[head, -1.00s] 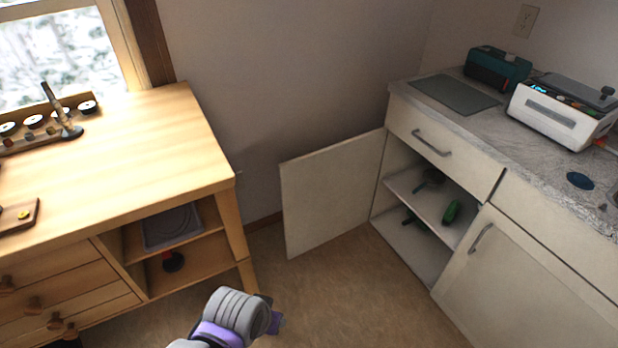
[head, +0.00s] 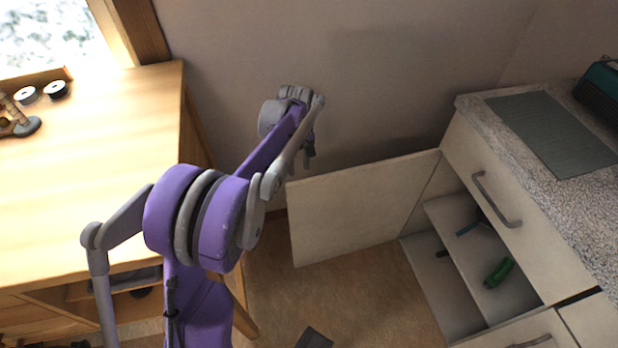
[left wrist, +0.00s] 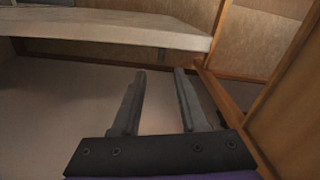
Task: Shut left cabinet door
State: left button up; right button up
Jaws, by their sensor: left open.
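The left cabinet door (head: 345,215) is a flat cream panel. It stands wide open in the head view, swung out to the left of its cabinet (head: 462,290). My left arm reaches up from the lower left, and my left gripper (head: 308,154) points down by the door's upper left corner, on the wall side. Whether it touches the door I cannot tell. In the left wrist view the left gripper (left wrist: 158,98) is open with two parallel fingers and nothing between them. A pale panel (left wrist: 110,28) crosses the top left there. My right gripper is not in view.
A wooden workbench (head: 95,150) stands at the left, beside my arm. The counter (head: 480,110) has a dark mat (head: 550,130) above a closed drawer (head: 490,190). A green tool (head: 498,273) lies on a cabinet shelf.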

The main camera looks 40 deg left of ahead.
pick_arm(q)
jog(key=shift+s+f, duration=0.1)
jog(key=shift+f, duration=0.25)
notch_tip(320, 180, down, 10)
jog(key=b, duration=0.2)
jog(key=shift+b, duration=0.35)
grip_shut()
jog(key=shift+d, duration=0.1)
dwell(0.9)
